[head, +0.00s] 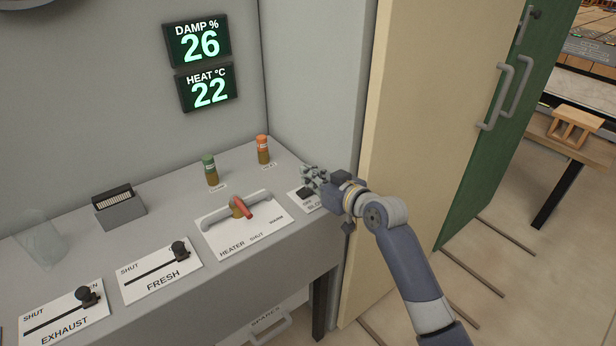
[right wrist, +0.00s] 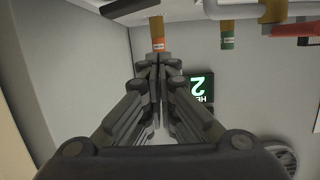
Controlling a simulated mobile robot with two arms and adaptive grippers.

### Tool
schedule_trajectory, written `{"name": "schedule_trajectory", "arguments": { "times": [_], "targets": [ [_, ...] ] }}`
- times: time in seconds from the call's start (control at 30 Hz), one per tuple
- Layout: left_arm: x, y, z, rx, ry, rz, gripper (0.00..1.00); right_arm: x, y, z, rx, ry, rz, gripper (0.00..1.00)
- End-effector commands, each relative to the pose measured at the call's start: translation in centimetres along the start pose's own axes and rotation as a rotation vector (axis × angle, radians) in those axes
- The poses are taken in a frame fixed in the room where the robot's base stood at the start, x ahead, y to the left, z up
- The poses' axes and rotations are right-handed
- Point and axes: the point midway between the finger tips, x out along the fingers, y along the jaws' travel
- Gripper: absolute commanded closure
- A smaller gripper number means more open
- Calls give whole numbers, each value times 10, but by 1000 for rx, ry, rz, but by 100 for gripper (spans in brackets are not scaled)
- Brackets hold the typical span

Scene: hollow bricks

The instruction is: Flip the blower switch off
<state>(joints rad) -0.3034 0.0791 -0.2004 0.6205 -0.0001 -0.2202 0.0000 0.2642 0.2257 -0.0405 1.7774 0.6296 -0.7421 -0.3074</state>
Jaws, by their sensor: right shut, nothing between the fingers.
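The blower switch plate (head: 299,199) lies at the right end of the grey console top, marked with a partly hidden label. A small dark switch part (head: 305,192) shows on it, and its setting cannot be told. My right gripper (head: 309,174) is shut and empty, just above and behind the plate, and it partly covers it. In the right wrist view the closed fingers (right wrist: 156,62) point at the area near the orange-capped bottle. Whether the fingers touch the switch cannot be told. My left gripper is not in view.
Left of the plate is the heater lever (head: 240,208). An orange-capped bottle (head: 263,150) and a green-capped bottle (head: 210,170) stand behind. Fresh (head: 160,274) and exhaust (head: 65,313) sliders are farther left.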

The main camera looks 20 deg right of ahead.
Motion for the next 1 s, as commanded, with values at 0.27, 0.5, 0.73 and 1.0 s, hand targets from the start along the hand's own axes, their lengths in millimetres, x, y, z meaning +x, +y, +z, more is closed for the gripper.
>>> {"name": "schedule_trajectory", "arguments": {
  "times": [0.27,0.5,0.73,1.0],
  "targets": [
    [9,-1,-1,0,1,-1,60,-48,-2,5,-2,-3,0,100],
    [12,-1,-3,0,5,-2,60,-76,-4,4,0,-3,-1,100],
    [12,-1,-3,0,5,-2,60,-82,-5,3,0,-2,-1,100],
    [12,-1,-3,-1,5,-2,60,-82,-5,3,1,-2,-1,100]
  ]
}}
